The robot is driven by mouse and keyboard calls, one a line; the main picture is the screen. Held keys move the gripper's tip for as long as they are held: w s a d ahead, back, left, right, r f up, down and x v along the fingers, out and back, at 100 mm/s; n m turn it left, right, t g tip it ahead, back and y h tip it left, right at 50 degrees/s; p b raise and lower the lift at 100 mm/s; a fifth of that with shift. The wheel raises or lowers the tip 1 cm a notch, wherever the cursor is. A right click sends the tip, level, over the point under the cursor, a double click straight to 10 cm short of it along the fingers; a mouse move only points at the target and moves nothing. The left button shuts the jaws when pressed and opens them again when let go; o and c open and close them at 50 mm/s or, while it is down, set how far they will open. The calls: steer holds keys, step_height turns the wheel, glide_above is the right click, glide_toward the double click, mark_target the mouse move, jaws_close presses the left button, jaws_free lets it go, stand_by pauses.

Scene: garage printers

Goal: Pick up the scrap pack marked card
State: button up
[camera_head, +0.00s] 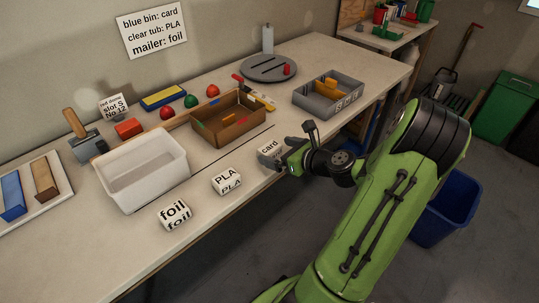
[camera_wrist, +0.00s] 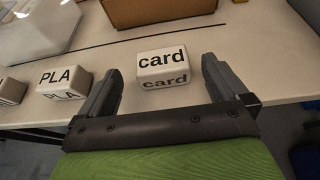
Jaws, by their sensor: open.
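The white scrap pack marked card (camera_head: 269,147) lies near the front edge of the workbench. In the wrist view the card pack (camera_wrist: 163,68) sits between and slightly beyond the two fingertips. My gripper (camera_head: 277,158) is open, with one finger on each side of the pack's near end; the wrist view shows my gripper (camera_wrist: 160,80) empty. I cannot tell whether either finger touches the pack. In the head view my gripper hides part of the pack. The pack marked PLA (camera_head: 226,180) lies to the left, and the pack marked foil (camera_head: 174,214) lies further left.
A clear tub (camera_head: 143,195) stands behind the foil and PLA packs. A blue bin (camera_head: 446,222) is on the floor at right. A wall sign (camera_head: 151,30) pairs blue bin with card.

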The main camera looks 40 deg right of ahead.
mark_target(273, 149)
steer(key=b+x, duration=0.1)
steer(key=x, duration=0.3)
steer(key=shift+d+f, duration=0.15)
steer(key=shift+f, duration=0.1)
steer(key=shift+r, duration=0.1)
steer(key=c, duration=1)
steer(key=shift+o, duration=0.2)
steer(key=shift+r, duration=0.1)
